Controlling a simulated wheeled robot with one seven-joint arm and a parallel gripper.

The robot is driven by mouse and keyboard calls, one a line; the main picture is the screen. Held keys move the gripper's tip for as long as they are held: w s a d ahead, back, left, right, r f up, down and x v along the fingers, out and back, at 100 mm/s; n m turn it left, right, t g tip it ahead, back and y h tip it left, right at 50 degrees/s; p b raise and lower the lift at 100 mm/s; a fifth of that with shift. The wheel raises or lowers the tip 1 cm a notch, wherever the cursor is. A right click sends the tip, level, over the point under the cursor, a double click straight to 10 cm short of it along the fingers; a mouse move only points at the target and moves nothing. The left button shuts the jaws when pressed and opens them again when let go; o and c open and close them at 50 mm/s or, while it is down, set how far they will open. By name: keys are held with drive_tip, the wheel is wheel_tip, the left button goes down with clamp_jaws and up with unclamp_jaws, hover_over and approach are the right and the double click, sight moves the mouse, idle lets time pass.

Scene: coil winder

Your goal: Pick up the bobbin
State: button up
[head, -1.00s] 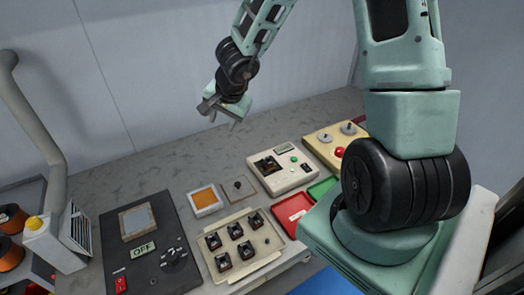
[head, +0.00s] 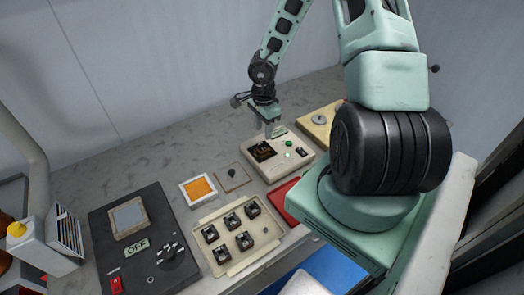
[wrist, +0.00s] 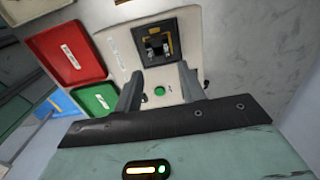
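Several dark square bobbins stand in rows in the cream tray (head: 262,252) on the bench; one bobbin (head: 244,241) is at its front. A cream box (head: 300,165) with a green button has a dark recess (head: 263,151). In the wrist view the recess (wrist: 157,42) holds a dark part that looks like a bobbin with yellowish edges. My gripper (head: 272,130) is above this box. In the wrist view its two fingers (wrist: 160,86) are apart with nothing between them. The recess lies just beyond the fingertips; I cannot tell the exact height.
A red tray (wrist: 66,54) and a green tray (wrist: 93,99) lie left of the box in the wrist view. An orange pad (head: 199,188), a small plate with a dark knob (head: 232,174) and a black panel marked OFF (head: 178,270) are also on the bench. The back strip of bench is clear.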

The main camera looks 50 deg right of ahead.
sight(262, 145)
wheel_tip(262, 145, down, 3)
drive_tip(key=shift+r, duration=0.2)
drive_tip(key=shift+a+f+b, duration=0.2)
drive_tip(key=shift+f+b, duration=0.2)
drive_tip(key=shift+f, duration=0.9)
drive_tip(key=shift+a+f+b, duration=0.15)
drive_tip(key=shift+f+b, duration=0.25)
drive_tip(key=shift+f, duration=0.85)
drive_tip(key=c, duration=0.7)
drive_tip(key=shift+r, duration=0.1)
wheel_tip(262, 145, up, 10)
drive_tip(key=p, duration=0.2)
drive_tip(key=shift+p, duration=0.4)
